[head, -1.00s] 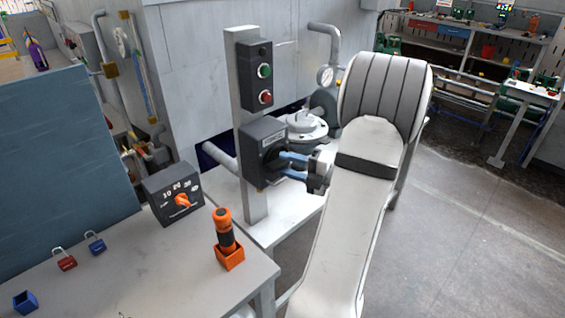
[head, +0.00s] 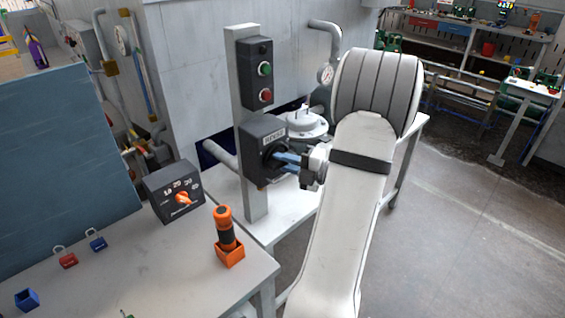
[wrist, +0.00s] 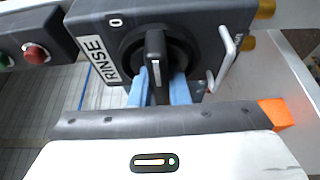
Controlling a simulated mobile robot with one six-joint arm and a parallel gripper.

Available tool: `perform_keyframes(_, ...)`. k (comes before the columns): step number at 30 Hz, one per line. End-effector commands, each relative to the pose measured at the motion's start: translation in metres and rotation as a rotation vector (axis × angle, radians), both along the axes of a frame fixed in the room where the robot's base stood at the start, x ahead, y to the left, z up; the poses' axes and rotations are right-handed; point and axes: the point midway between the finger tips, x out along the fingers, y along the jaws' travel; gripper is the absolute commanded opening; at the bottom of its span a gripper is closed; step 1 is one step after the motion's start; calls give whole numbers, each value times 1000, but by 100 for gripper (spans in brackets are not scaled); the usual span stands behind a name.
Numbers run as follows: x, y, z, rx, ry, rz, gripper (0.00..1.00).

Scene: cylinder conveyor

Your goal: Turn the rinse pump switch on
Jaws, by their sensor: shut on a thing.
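The rinse pump switch is a dark box (head: 256,134) on a grey post, with a black rotary knob on its face. In the wrist view its white label (wrist: 97,58) reads RINSE and a 0 mark (wrist: 116,22) sits at the upper left of the knob. The knob (wrist: 155,55) stands lengthwise in the wrist picture, with a white line on it. My gripper (head: 278,159) has its blue fingers on either side of the knob; in the wrist view the gripper (wrist: 157,90) is shut on it. The fingertips are partly hidden behind the knob.
A button box (head: 257,72) with green and red buttons is above the switch. A numbered dial box (head: 175,192), an orange holder (head: 230,255) with an orange-black tool and padlocks (head: 66,259) are on the front table. A bent metal rod (wrist: 227,60) sits beside the knob. Floor at right is clear.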

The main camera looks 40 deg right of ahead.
Motion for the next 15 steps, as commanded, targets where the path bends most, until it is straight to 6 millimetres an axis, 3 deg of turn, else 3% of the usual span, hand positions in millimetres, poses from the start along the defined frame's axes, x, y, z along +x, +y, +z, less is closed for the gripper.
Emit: perform_keyframes(15,-1,0,2,-139,-9,1,0)
